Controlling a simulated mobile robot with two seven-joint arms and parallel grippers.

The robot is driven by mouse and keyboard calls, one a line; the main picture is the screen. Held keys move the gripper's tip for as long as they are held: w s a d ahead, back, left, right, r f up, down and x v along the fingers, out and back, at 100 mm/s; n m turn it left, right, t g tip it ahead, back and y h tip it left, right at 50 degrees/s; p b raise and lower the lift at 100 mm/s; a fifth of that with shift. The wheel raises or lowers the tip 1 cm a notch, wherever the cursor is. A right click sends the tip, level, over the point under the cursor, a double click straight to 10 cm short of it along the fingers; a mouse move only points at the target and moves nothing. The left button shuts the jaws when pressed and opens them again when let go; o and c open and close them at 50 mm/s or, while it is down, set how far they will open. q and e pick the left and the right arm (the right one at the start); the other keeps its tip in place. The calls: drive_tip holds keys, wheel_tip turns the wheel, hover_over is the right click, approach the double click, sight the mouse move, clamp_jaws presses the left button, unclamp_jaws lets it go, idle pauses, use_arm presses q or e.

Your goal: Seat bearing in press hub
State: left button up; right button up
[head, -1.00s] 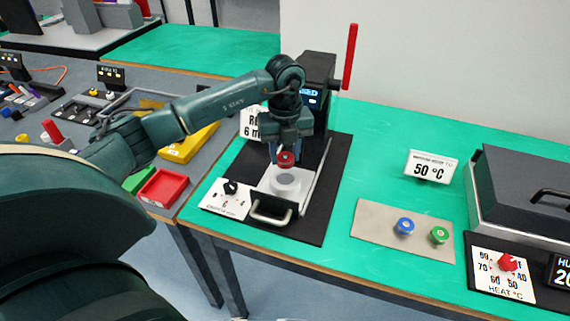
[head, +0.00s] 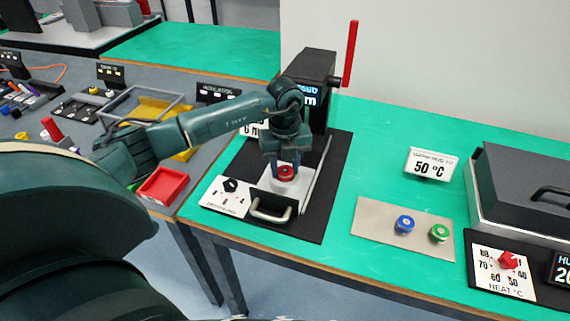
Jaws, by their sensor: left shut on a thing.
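My left gripper (head: 285,172) points down over the press's sliding plate and is shut on the red bearing (head: 286,173). The bearing is at the top of the light hub (head: 284,185) on the plate. I cannot tell whether it sits in the hub or just above it. The press (head: 309,68) is a black block with a red lever (head: 350,54) standing up and a small display partly hidden by my arm. A blue bearing (head: 404,224) and a green bearing (head: 439,232) stand on a beige plate (head: 375,232). My right gripper is not in view.
A dial panel (head: 226,196) and a metal handle (head: 271,211) are at the press's front. A grey heater box (head: 525,190) with a red knob (head: 508,260) stands at the right. A red tray (head: 163,187) is on the left table. Green table is bare behind the 50 °C sign (head: 431,163).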

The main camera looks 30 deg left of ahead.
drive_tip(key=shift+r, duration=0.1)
use_arm(q)
drive_tip(key=o, duration=1.1)
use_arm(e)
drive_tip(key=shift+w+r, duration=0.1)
use_arm(q)
drive_tip(key=shift+r, duration=0.2)
wheel_tip(320, 180, up, 8)
drive_tip(key=shift+w+f, duration=0.1)
drive_tip(key=shift+f, duration=0.1)
wheel_tip(320, 180, up, 5)
hover_over(285, 169)
drive_tip(key=shift+r+b, duration=0.15)
drive_tip(key=shift+b, duration=0.25)
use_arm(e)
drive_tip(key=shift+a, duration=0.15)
